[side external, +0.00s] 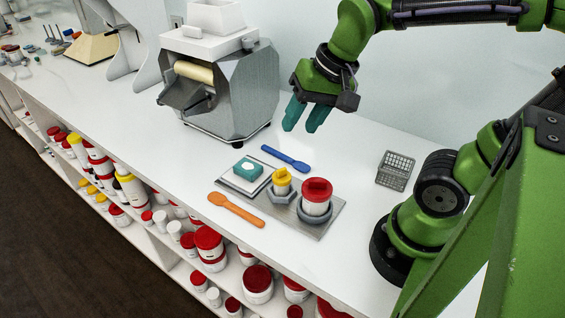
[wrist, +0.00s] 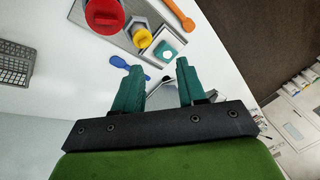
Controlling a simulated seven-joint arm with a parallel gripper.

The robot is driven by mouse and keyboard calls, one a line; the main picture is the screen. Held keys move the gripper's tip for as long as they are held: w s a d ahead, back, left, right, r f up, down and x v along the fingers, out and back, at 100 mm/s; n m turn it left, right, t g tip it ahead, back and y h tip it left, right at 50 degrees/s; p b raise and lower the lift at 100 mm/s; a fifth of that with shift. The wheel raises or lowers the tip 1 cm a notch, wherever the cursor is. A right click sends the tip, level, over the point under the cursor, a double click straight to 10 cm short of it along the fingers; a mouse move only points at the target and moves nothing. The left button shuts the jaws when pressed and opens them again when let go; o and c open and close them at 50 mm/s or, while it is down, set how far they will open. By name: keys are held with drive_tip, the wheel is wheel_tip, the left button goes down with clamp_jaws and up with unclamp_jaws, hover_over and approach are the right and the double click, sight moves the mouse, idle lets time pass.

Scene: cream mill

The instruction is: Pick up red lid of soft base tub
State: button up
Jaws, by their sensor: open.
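A white tub with a red lid (side external: 317,188) stands upright in a grey holder on a grey tray (side external: 330,221). The red lid (wrist: 103,14) also shows at the top of the wrist view, partly cut off by the frame edge. A smaller tub with a yellow lid (side external: 281,178) stands in its own holder just left of it. My gripper (side external: 302,116) is open and empty, above the counter behind the tray and apart from the tubs. Its two teal fingers (wrist: 158,85) point towards the counter. I cannot read which tub is the soft base.
A teal block (side external: 248,168) sits on a small plate left of the tubs. A blue spatula (side external: 286,159) and an orange spatula (side external: 237,209) lie beside the tray. A metal mill (side external: 235,95) stands behind left. A wire basket (side external: 396,170) lies right.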

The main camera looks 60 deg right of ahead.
sight(317, 180)
drive_tip(key=s+f+m+g, duration=0.1)
drive_tip(key=f+m+g, duration=0.1)
drive_tip(key=f+m, duration=0.2)
drive_tip(key=s+d+f+m+g+h, duration=0.1)
drive_tip(key=f+m, duration=0.4)
drive_tip(key=m, duration=0.6)
drive_tip(key=s+d+f+m+g+h, duration=0.1)
drive_tip(key=f+m+g, duration=0.2)
drive_tip(key=f+m, duration=0.2)
drive_tip(key=shift+f+m, duration=0.1)
drive_tip(key=shift+m, duration=1.3)
drive_tip(key=shift+c, duration=0.4)
clamp_jaws()
